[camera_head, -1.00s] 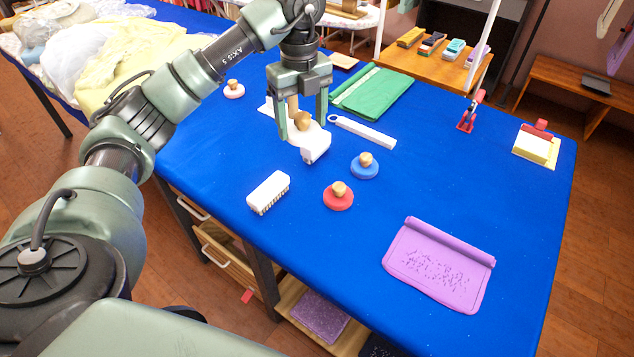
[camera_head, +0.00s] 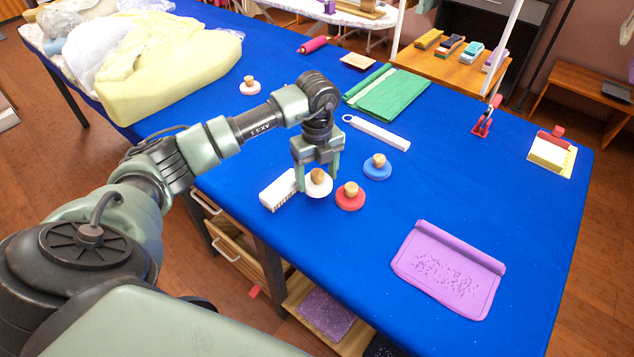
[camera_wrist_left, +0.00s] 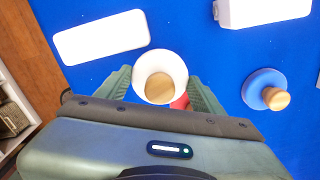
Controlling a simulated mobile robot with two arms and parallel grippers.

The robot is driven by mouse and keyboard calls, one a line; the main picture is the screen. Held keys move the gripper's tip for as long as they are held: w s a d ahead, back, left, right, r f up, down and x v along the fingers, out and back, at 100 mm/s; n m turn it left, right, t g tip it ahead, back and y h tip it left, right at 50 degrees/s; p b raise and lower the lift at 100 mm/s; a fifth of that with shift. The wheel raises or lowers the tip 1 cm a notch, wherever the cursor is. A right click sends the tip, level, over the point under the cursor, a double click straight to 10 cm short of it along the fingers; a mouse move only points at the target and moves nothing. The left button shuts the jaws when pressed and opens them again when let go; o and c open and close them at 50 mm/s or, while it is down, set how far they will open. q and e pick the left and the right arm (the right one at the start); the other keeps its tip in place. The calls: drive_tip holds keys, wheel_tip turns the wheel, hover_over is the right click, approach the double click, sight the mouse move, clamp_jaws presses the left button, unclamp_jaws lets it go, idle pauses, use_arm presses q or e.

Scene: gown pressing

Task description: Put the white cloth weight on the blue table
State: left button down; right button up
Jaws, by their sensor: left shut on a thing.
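The white cloth weight (camera_head: 319,186), a round disc with a wooden knob, is between the fingers of my left gripper (camera_head: 318,180), which is shut on it. In the left wrist view the white weight (camera_wrist_left: 160,62) sits between the two green fingers (camera_wrist_left: 161,92). It looks larger than the blue weight there and overlaps the red one, so it appears held above the table. The exact gap below it cannot be told. The blue table (camera_head: 240,212) lies beneath. My right gripper is not in view.
A white brush (camera_head: 277,190) lies close left of the held weight. The red weight (camera_head: 350,199) is close right, the blue weight (camera_head: 377,171) farther right. A purple mat (camera_head: 446,270), green cloth (camera_head: 392,96) and white flat bar (camera_head: 378,133) lie around. The table's front left is clear.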

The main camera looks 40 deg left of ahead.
sight(317, 184)
use_arm(q)
wheel_tip(317, 184, down, 3)
drive_tip(key=shift+r, duration=0.2)
drive_tip(key=shift+f, duration=0.2)
drive_tip(key=shift+c, duration=1.2)
unclamp_jaws()
drive_tip(key=shift+f, duration=0.1)
drive_tip(key=shift+r, duration=0.5)
wheel_tip(317, 184, up, 11)
drive_tip(key=shift+r+b, duration=0.15)
drive_tip(key=shift+b, duration=0.35)
